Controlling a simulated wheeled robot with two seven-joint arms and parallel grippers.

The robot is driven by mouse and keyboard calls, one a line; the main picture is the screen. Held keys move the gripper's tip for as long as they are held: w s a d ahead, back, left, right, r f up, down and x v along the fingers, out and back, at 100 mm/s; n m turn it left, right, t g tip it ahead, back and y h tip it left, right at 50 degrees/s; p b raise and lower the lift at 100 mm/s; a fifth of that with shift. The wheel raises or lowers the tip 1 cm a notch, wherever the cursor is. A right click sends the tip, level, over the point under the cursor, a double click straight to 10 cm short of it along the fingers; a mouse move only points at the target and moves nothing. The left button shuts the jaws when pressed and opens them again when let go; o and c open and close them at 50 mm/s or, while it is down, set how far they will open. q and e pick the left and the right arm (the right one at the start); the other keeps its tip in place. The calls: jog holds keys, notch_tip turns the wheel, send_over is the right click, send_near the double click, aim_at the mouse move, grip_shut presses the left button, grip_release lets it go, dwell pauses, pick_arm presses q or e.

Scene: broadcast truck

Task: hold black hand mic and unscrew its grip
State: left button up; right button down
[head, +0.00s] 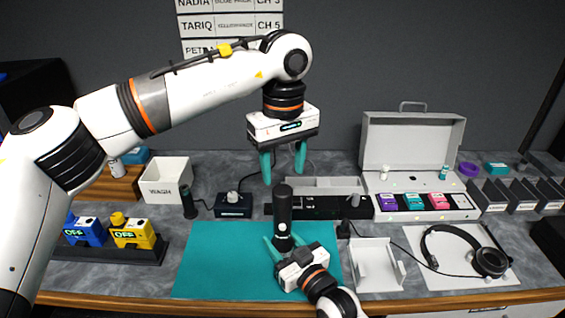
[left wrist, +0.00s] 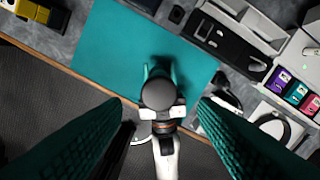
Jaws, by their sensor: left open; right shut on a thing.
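The black hand mic (head: 283,208) stands upright over the teal mat (head: 215,262). My right gripper (head: 284,242) is shut on the lower part of the mic, one teal finger on each side. My left gripper (head: 283,176) points straight down above the mic, open and empty, with a small gap between its fingertips and the mic's top end. In the left wrist view the mic's round dark end (left wrist: 158,92) lies between the two spread fingers. Where the mic's grip joins its body cannot be made out.
Behind the mat are a white WAGH bin (head: 166,184), a black box with a knob (head: 233,206) and a black rack unit (head: 330,207). Blue and yellow packs (head: 134,233) stand at left. A white tray (head: 377,268), headphones (head: 490,262) and an open grey case (head: 413,145) are at right.

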aim_at(283, 190)
pick_arm(q)
jog(key=m, duration=1)
jog(key=shift+f, duration=4.05)
jog(key=shift+c, duration=0.5)
